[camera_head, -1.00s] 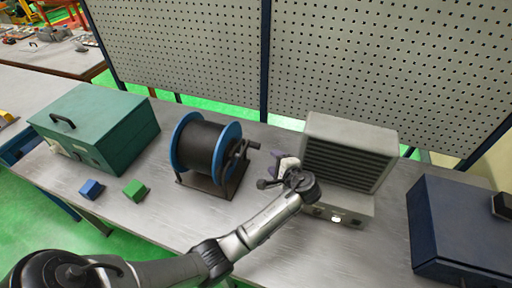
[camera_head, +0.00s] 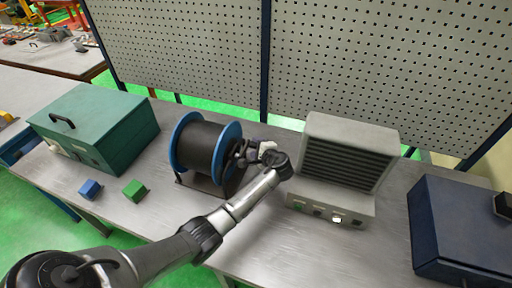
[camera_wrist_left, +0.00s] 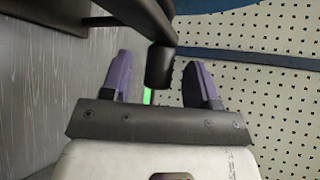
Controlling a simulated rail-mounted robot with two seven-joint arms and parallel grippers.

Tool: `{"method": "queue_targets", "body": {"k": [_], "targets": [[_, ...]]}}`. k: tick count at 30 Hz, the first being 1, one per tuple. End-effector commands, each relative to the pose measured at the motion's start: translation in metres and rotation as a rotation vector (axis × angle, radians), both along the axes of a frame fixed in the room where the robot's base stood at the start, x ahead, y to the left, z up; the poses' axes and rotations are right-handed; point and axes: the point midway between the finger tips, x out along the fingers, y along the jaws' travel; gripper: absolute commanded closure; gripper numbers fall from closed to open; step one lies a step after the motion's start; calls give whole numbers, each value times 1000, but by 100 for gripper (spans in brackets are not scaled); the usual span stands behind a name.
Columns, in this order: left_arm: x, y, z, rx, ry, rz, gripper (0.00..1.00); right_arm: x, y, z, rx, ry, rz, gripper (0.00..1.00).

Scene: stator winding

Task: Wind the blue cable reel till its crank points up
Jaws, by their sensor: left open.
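The cable reel (camera_head: 181,148) has blue flanges and a dark drum and stands on a dark base on the metal bench. Its crank is on the right side, mostly hidden by my left gripper (camera_head: 246,152) in the head view. In the left wrist view the dark crank handle (camera_wrist_left: 160,66) lies between the two purple fingertips of the left gripper (camera_wrist_left: 162,82). Gaps show on both sides of the handle, so the fingers are open around it and not clamped. The crank's direction cannot be told clearly. My right gripper is not in view.
A grey louvred heater-like unit (camera_head: 350,150) stands close right of the left gripper. A green toolbox (camera_head: 95,125) is at left, with a blue block (camera_head: 90,189) and a green block (camera_head: 134,190) before it. A dark blue case (camera_head: 455,230) is at right. A pegboard (camera_head: 185,50) stands behind.

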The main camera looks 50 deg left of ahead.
Motion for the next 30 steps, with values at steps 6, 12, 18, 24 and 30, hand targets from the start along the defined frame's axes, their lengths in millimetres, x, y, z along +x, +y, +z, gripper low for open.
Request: {"method": "queue_targets", "body": {"k": [6,12,18,24,30], "targets": [[1,7,-2,0,0,-1,45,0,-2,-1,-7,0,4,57],[1,7,-2,-1,-1,-1,45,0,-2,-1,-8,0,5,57],[1,6,-2,-1,-1,-1,61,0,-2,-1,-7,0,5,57],[1,6,-2,0,0,-1,80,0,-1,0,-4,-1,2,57],[1,6,-2,0,0,-1,99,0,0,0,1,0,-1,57]]}}
